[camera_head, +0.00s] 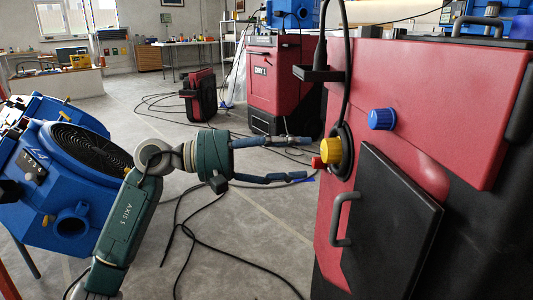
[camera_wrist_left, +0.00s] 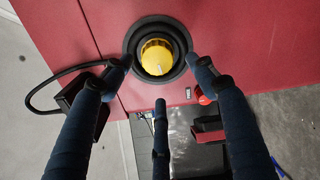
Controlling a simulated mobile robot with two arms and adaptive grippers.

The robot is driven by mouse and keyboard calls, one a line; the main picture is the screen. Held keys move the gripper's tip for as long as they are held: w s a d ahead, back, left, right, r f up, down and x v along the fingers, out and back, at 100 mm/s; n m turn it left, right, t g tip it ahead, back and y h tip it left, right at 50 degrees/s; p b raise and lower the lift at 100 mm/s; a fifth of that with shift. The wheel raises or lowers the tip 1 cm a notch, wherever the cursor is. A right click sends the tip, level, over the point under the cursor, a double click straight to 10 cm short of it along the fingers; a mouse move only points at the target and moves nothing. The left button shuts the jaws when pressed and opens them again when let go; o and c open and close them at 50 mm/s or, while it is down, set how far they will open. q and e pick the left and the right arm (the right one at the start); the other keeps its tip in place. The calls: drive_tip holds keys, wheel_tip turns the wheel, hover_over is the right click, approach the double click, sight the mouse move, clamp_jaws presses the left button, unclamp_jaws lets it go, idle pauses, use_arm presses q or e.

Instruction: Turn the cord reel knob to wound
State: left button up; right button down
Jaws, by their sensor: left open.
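A yellow knob (camera_head: 331,151) sits in a black round ring on the front of a large red and black machine (camera_head: 440,90). A black cord runs down past it from above. In the left wrist view the knob (camera_wrist_left: 157,57) faces me, with a pale mark across it. My left gripper (camera_head: 308,158) is open and empty, its dark blue fingers pointing at the machine front. Its fingertips spread around the knob in the wrist view, with a gap between them and the knob. I see no label telling the knob's position. My right gripper is in neither view.
A blue knob (camera_head: 382,119) is right of the yellow one. A red button (camera_wrist_left: 204,98) is close beside the ring. A black door with a handle (camera_head: 342,219) lies below. A blue blower (camera_head: 60,190) stands left; cords (camera_head: 195,235) lie on the floor.

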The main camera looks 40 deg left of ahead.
use_arm(q)
drive_tip(key=v, duration=0.6)
drive_tip(key=shift+s+a, duration=0.25)
drive_tip(key=shift+a, duration=0.05)
